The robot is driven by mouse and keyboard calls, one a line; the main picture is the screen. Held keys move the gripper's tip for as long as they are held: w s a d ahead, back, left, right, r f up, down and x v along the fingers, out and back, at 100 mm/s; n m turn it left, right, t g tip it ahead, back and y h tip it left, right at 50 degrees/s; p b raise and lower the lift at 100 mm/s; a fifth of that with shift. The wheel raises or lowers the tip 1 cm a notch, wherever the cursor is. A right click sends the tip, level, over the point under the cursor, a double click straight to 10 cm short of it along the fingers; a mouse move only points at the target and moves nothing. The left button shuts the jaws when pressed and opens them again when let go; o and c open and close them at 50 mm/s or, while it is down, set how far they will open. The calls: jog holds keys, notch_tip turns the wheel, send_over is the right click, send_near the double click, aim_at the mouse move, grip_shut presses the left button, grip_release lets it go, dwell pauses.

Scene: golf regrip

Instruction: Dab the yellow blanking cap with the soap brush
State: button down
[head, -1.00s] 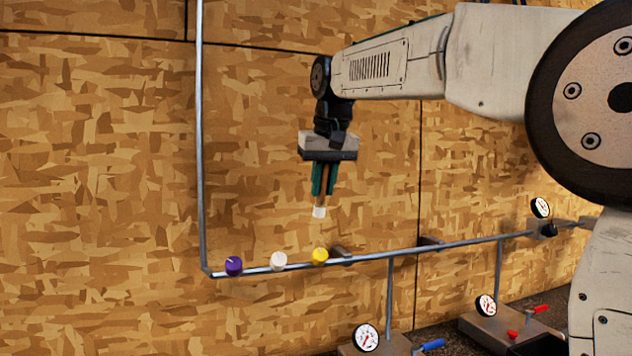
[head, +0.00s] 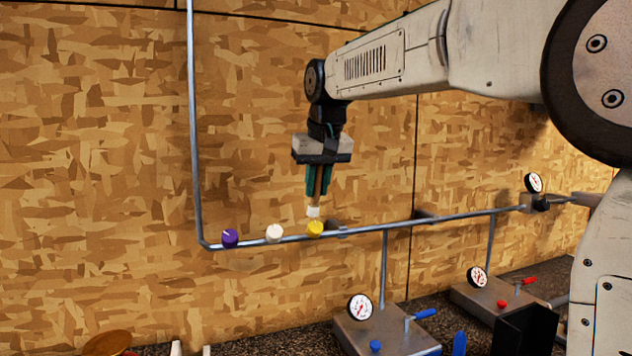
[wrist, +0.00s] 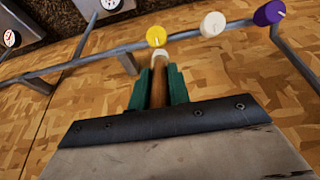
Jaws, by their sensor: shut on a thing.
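The yellow blanking cap (head: 315,229) sits on the horizontal grey pipe, rightmost of three caps; it also shows in the wrist view (wrist: 156,37). My gripper (head: 317,192) points down with its green fingers shut on the wooden handle of the soap brush (head: 314,211). The brush's pale tip is just above the yellow cap in the head view. In the wrist view the brush (wrist: 159,58) tip lies right by the cap's edge. I cannot tell whether they touch.
A white cap (head: 274,234) and a purple cap (head: 230,238) sit on the pipe (head: 380,226) to the left. Gauges (head: 360,307) on grey blocks stand below on the bench. A wooden panel wall is behind. The space left of the gripper is clear.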

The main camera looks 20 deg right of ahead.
jog(key=shift+f, duration=0.4)
dwell(1.6)
jog(key=shift+r, duration=0.1)
jog(key=shift+r, duration=3.45)
